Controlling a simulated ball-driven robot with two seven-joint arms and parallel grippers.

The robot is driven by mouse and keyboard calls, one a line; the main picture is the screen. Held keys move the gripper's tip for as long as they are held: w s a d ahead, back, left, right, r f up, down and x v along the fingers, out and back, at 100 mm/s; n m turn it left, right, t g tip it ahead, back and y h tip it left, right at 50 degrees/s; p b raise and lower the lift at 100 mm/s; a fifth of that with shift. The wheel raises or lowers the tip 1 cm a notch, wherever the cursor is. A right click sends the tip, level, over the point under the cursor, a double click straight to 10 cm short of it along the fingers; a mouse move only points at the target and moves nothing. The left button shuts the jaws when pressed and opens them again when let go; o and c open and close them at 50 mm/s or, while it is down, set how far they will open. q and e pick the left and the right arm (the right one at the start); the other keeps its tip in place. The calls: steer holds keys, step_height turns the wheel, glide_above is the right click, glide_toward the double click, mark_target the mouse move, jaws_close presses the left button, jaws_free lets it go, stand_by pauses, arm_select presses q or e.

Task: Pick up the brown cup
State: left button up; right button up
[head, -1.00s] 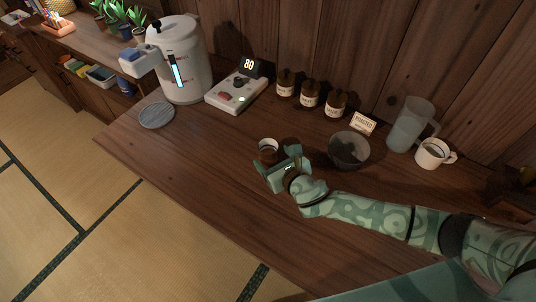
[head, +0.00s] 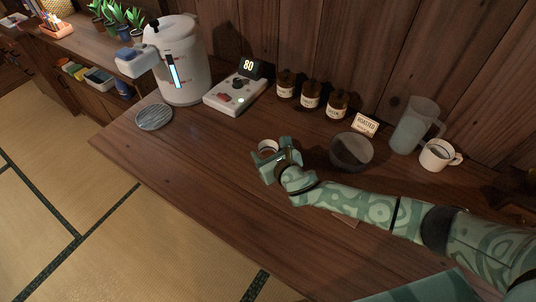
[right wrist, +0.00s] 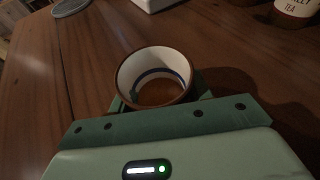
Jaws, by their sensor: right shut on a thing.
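The brown cup (head: 267,147) has a brown rim and a pale inside, and looks empty. It stands upright near the middle of the wooden counter in the head view; I cannot tell if its base touches the wood. My right gripper (head: 277,157) is shut on it and hides most of its outer side. In the right wrist view the cup (right wrist: 154,62) sits between the green fingers (right wrist: 158,108), its round mouth facing the camera. My left gripper is not in view.
A dark bowl (head: 351,152) stands right of my gripper, with a frosted pitcher (head: 412,130) and white mug (head: 437,155) beyond. Brown jars (head: 310,97), a panel with a display (head: 235,95) and a water boiler (head: 182,65) line the back. The counter's left front is clear.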

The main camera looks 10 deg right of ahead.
mark_target(265, 141)
steer(key=shift+r+p, duration=0.45)
steer(key=shift+r, duration=0.2)
step_height(265, 141, up, 3)
steer(key=shift+s+d+f+p, duration=0.1)
steer(key=shift+f+p, duration=0.05)
steer(key=shift+p, duration=0.75)
steer(key=shift+w+d+r+p+v, duration=1)
steer(key=shift+p+v, duration=1.6)
steer(key=shift+v, duration=5)
steer(key=shift+m+h, duration=0.4)
steer(key=shift+m, duration=0.1)
steer(key=w+d+f, duration=0.1)
steer(key=f, duration=0.1)
steer(key=w+d+f+b, duration=0.1)
steer(key=f, duration=0.2)
steer(key=w+d+f+b, duration=0.1)
steer(key=w+f, duration=0.1)
steer(key=f, duration=0.1)
steer(key=shift+d+f, duration=0.15)
steer(key=shift+w+d+f, duration=0.2)
steer(key=shift+f+n, duration=0.15)
steer(key=shift+n, duration=0.15)
steer(key=shift+s+a+y, duration=0.1)
steer(key=shift+a+y, duration=0.1)
steer(key=shift+y, duration=0.3)
